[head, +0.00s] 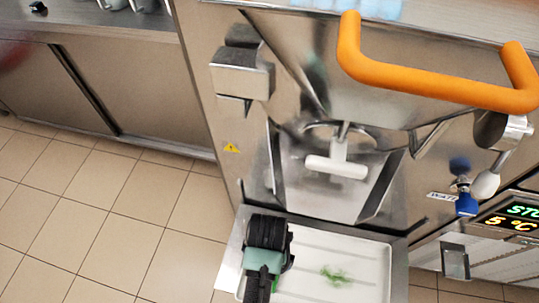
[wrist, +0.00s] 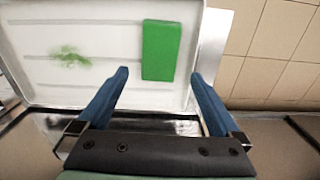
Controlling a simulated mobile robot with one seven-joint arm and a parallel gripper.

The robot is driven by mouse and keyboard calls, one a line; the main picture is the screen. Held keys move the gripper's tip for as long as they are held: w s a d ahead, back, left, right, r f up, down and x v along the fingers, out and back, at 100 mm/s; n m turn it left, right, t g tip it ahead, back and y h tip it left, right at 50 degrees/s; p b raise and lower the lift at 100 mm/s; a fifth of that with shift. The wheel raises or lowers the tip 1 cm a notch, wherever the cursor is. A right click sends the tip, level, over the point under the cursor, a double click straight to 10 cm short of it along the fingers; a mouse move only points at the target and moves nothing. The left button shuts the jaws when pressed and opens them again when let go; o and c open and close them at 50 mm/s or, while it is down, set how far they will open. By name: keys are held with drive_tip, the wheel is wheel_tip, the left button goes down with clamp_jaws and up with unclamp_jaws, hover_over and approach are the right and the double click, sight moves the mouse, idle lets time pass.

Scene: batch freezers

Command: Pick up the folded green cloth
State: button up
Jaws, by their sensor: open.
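The folded green cloth (wrist: 161,50) is a bright green rectangle lying flat in the white tray (wrist: 100,12), near the tray's right side in the wrist view. My gripper (wrist: 160,75) is open and empty. Its two blue fingers are spread to either side of the cloth's near end in that view, with gaps on both sides; their height above it is hard to judge. In the head view my gripper (head: 258,292) reaches down over the left part of the tray (head: 371,262) and hides nearly all of the cloth; only a green sliver shows beside it.
A green smear (head: 335,275) marks the tray floor, apart from the cloth. The steel freezer front rises behind the tray, with an orange handle (head: 435,82) and a white-tipped dispensing outlet (head: 337,167) above it. Open tiled floor (head: 110,220) lies to the left.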

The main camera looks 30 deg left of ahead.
wheel_tip(320, 180, down, 8)
drive_tip(key=shift+f+b, duration=0.25)
drive_tip(key=shift+b, duration=0.75)
drive_tip(key=c, duration=1.1)
